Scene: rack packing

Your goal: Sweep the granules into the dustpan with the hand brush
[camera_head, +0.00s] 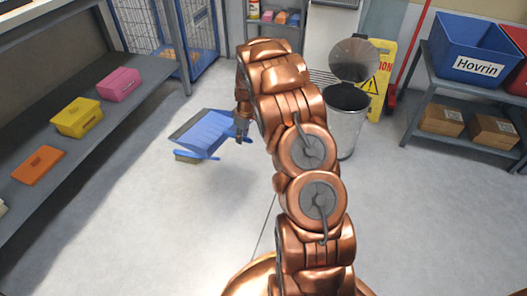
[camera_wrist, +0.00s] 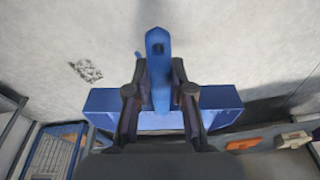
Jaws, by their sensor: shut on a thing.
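The blue dustpan (camera_head: 208,130) with a dark front edge is left of centre in the head view. My gripper (camera_head: 242,136) is at its right end, and its fingers are shut on the handle (camera_wrist: 157,45), with the wide pan body (camera_wrist: 222,97) behind them in the wrist view. I cannot tell whether the pan touches the floor. The hand brush (camera_head: 190,158), with a blue handle and pale bristles, is by the near edge of the dustpan. A small patch of grey granules (camera_wrist: 86,70) lies on the floor in the wrist view; I cannot make it out in the head view.
A metal bin (camera_head: 346,128) with a raised lid stands right of my arm, before a yellow caution sign (camera_head: 379,82). Shelves line the left (camera_head: 88,128) and right (camera_head: 416,105), holding boxes. A blue mesh cage (camera_head: 200,35) stands behind. The floor left of my arm is mostly clear.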

